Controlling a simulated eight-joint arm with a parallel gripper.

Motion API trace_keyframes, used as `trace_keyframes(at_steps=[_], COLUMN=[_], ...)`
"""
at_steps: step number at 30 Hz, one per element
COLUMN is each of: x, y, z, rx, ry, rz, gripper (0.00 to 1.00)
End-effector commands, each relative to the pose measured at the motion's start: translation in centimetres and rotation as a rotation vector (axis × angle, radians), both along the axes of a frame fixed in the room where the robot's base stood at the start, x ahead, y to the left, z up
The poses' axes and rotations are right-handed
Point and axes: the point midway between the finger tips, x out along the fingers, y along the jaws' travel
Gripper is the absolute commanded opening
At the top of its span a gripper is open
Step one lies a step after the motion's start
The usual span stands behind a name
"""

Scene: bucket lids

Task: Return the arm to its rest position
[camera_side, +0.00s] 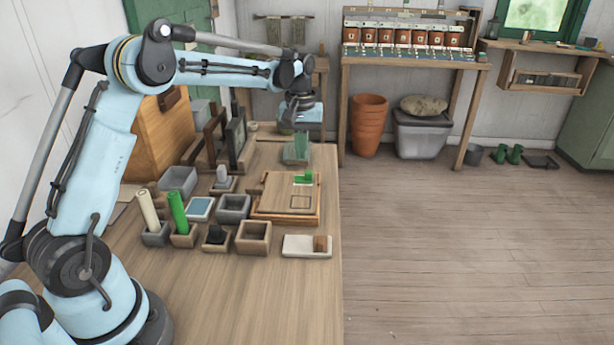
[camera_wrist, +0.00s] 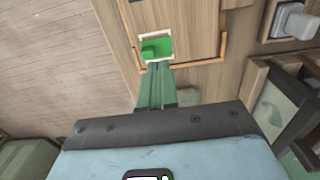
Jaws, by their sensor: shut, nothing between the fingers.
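My light-blue arm reaches across the table from the left in the side view. My gripper (camera_side: 296,157) points down over the far right part of the table, behind the wooden board (camera_side: 278,188). In the wrist view the greenish fingers (camera_wrist: 157,75) are together with nothing between them. A green piece (camera_side: 303,179) rests on the board's far right part, apart from the fingers in the side view. In the wrist view the green piece (camera_wrist: 157,47) sits inside a pale square outline, just beyond the fingertips. An empty dark square outline shows on the board's near side.
Small containers crowd the table left of the board, with a green cylinder (camera_side: 178,211) and a beige cylinder (camera_side: 148,210) standing upright. A white tray (camera_side: 296,246) lies in front. Upright frames (camera_side: 236,138) stand behind. The table's front is clear.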

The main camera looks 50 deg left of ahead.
Motion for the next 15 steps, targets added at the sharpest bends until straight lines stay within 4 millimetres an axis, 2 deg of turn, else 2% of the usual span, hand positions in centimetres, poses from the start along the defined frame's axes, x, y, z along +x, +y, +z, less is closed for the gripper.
trace_keyframes(at_steps=[5,9,15], x=[-1.1,-3.0,-6.3], y=[-1.4,-3.3,-5.9], z=[1.8,4.1,6.4], rx=[0.012,0.033,0.068], ry=[-0.045,-0.112,-0.214], rz=[-0.06,-0.151,-0.284], gripper=[0.0,0.0,0.0])
